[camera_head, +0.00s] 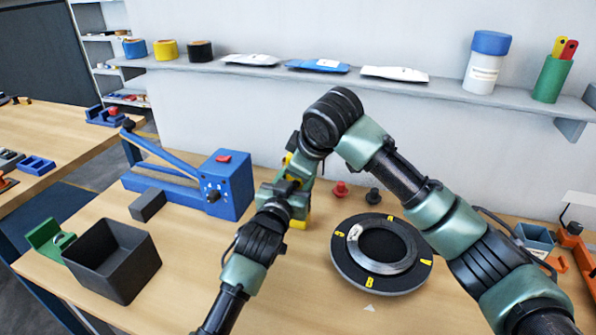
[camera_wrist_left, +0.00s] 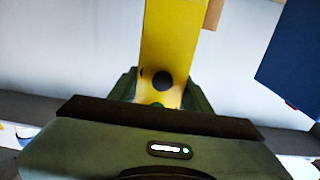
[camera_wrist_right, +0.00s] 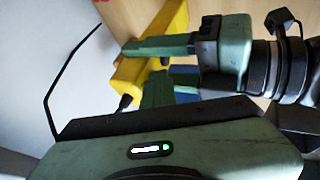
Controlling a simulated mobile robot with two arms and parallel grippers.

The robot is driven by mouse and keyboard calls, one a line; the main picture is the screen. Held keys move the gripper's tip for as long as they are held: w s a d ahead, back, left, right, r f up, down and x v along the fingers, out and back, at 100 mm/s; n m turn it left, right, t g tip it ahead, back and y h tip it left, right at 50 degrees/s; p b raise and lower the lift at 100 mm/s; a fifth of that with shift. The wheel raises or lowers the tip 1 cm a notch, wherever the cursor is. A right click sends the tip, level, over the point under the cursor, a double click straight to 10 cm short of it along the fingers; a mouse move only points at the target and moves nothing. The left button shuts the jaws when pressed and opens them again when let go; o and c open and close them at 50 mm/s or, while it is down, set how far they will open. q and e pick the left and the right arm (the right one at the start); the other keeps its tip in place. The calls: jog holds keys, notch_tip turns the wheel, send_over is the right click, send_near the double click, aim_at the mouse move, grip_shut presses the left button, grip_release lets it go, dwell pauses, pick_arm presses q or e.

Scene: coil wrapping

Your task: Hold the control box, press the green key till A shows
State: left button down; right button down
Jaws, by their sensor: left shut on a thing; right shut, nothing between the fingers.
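The yellow control box (camera_head: 299,219) is mostly hidden behind my arms in the head view. My left gripper (camera_head: 284,190) is shut on it. In the left wrist view the box (camera_wrist_left: 172,40) stands between the fingers, with a dark round button and a bit of green near the gripper's edge. In the right wrist view the box (camera_wrist_right: 165,38) lies beyond my right gripper (camera_wrist_right: 158,90), which is shut, empty and close to the box. I cannot tell whether it touches a key. The round black turntable (camera_head: 345,268) carries yellow letter tags and a metal ring.
A blue press (camera_head: 230,185) stands left of my grippers, with a dark open bin (camera_head: 112,262) in front. Red (camera_head: 340,190) and black (camera_head: 373,196) knobs stand behind the turntable. A shelf (camera_head: 420,90) runs along the wall. The table front between bin and turntable is partly clear.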

pick_arm(q)
jog(key=shift+s+d+f, duration=0.1)
pick_arm(e)
jog(key=shift+w+d, duration=0.35)
jog(key=v, duration=1)
jog(key=shift+s+a, duration=0.3)
jog(key=shift+s, duration=0.05)
dwell(1.7)
pick_arm(q)
jog(key=c, duration=0.6)
grip_release()
pick_arm(e)
jog(key=shift+w+a, duration=0.1)
